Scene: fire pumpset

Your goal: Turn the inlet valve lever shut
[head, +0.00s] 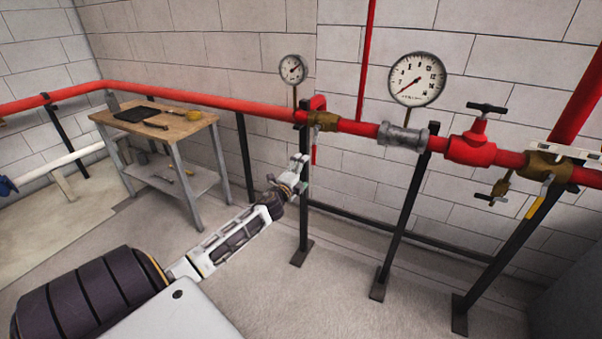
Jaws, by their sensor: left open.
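A red lever (314,155) hangs down from a brass valve (325,121) on the red pipe, left of the grey coupling. A second brass valve (548,168) at the right has a yellow lever (540,200) slanting down. The picture does not label which is the inlet valve. My left gripper (300,171) is open, close to the left of and below the red lever, in front of a black post. I see nothing between its fingers; contact with the lever cannot be made out. A pale part (572,152) at the right edge may be my right gripper.
Black posts (405,210) carry the red pipe (200,98) along the block wall. A wooden-topped table (160,130) with tools stands at the left. Two gauges (417,79) and a red valve with a black handle (472,150) sit along the pipe.

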